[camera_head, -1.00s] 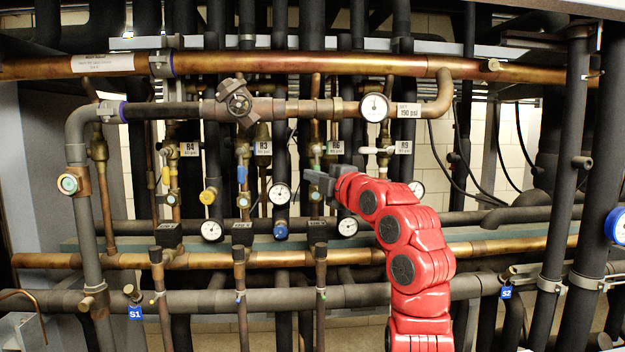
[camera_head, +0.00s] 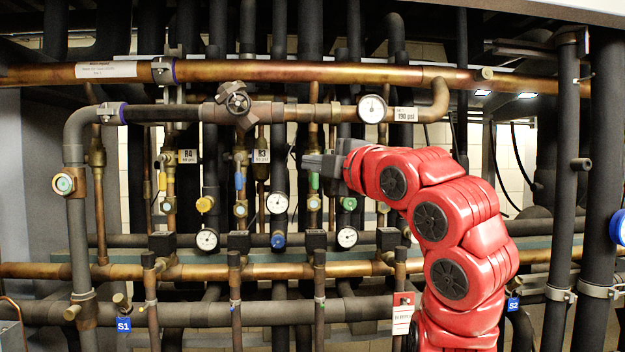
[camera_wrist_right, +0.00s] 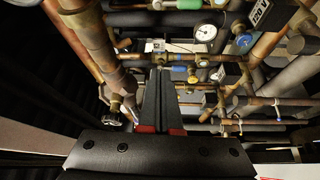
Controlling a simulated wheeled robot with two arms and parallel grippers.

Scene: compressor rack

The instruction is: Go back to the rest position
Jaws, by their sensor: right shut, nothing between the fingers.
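My right gripper (camera_head: 312,164) is at the end of the red right arm, in front of the pipes in the middle of the head view. My left gripper is not in view.
A compressor rack fills the view. A copper pipe (camera_head: 250,71) runs across the top, with a valve handwheel (camera_head: 238,103) below it. Several gauges hang among the pipes, one at upper right (camera_head: 372,108). A blue round part (camera_head: 617,227) is at the right edge.

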